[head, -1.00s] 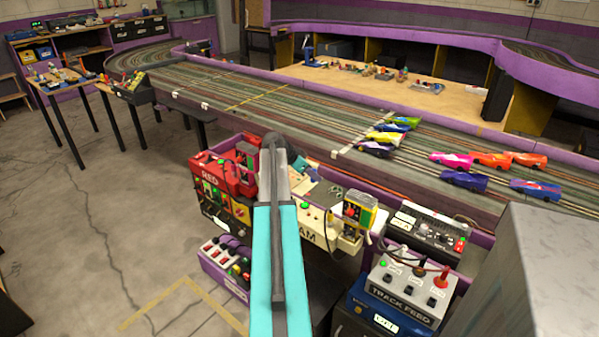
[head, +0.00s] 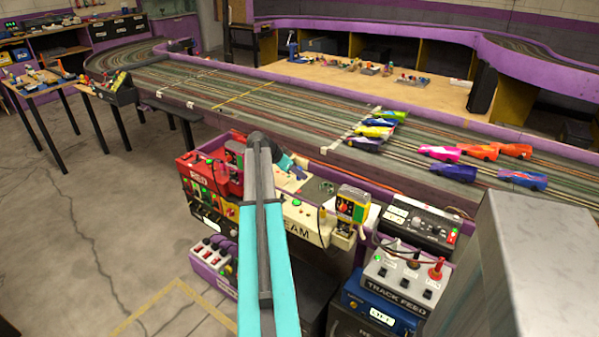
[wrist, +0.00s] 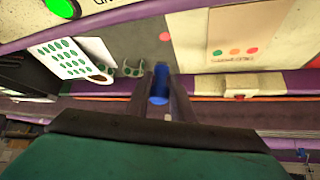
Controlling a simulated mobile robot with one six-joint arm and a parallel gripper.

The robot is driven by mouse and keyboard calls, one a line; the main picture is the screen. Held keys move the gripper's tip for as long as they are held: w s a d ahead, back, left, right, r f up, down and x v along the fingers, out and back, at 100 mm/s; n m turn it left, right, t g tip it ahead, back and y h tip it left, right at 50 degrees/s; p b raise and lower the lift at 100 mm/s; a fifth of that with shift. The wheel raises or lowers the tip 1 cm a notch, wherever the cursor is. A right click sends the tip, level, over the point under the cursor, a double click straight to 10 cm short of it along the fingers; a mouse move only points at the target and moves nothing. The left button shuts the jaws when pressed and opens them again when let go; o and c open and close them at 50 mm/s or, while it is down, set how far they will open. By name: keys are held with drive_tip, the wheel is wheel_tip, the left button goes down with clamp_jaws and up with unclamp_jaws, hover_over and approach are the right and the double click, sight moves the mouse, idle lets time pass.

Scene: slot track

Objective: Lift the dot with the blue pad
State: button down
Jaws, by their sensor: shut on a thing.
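In the wrist view my gripper (wrist: 161,84) is shut on a blue pad (wrist: 159,88), a small cylinder between the two dark fingers. The pad is in front of a dark grey panel (wrist: 135,45); I cannot tell whether it touches it. In the head view my arm hides the fingertips.
A cream console (head: 304,222) stands by the purple-edged slot track. A red box (head: 197,165) is to its left. A yellow-framed unit (head: 351,205) and the track feed box (head: 388,281) are to its right. Several toy cars (head: 376,131) stand on the track.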

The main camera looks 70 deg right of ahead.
drive_tip(key=shift+f+b, duration=0.55)
drive_tip(key=shift+f, duration=1.85)
drive_tip(key=shift+s+f, duration=0.1)
drive_tip(key=shift+f, duration=0.05)
drive_tip(key=shift+f+b, duration=0.4)
drive_tip(key=shift+a+f, duration=0.1)
drive_tip(key=shift+f, duration=0.05)
idle(2.1)
drive_tip(key=shift+r+p, duration=0.8)
drive_tip(key=shift+r, duration=2.85)
